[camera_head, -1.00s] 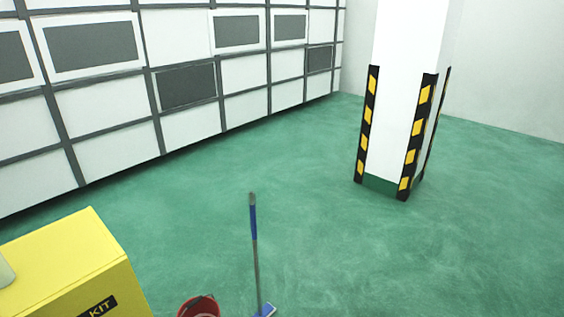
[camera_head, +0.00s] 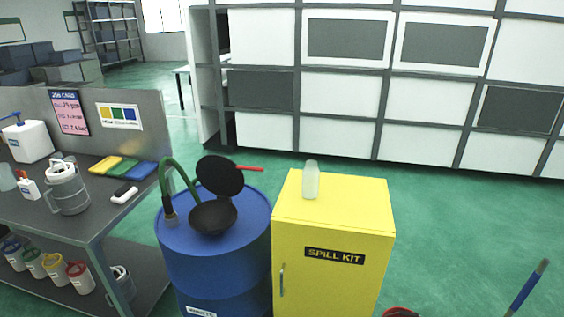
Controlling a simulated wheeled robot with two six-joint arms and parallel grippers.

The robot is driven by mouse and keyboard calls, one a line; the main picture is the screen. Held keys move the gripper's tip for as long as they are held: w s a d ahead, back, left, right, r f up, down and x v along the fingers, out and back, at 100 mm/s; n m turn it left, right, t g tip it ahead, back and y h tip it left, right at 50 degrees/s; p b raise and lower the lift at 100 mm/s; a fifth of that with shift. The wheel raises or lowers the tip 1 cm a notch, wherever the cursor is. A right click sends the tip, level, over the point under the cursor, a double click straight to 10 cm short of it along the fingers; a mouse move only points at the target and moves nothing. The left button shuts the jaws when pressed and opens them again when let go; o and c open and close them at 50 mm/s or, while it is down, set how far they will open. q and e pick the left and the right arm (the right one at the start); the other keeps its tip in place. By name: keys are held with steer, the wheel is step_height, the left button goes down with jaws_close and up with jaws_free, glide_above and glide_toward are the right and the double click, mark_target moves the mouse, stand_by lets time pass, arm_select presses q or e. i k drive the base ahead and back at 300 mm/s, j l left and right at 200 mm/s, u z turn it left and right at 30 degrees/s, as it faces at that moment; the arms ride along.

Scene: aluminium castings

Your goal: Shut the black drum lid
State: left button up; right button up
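The black drum lid (camera_head: 220,176) stands open, raised and tilted back above a black funnel (camera_head: 214,216). The funnel sits on top of the blue drum (camera_head: 218,270). A red bar (camera_head: 250,168) sticks out to the right beside the lid. A green hose (camera_head: 178,172) curves up from a fitting on the drum's left and comes down by the funnel. Neither of my grippers shows in the head view.
A yellow spill kit cabinet (camera_head: 330,228) with a pale bottle (camera_head: 311,180) on top stands right of the drum. A grey workbench (camera_head: 95,215) with containers is at the left. A red bucket (camera_head: 400,312) and a blue-handled mop (camera_head: 527,288) are at lower right.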

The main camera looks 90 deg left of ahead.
mark_target(220, 175)
steer(key=u, duration=3.3)
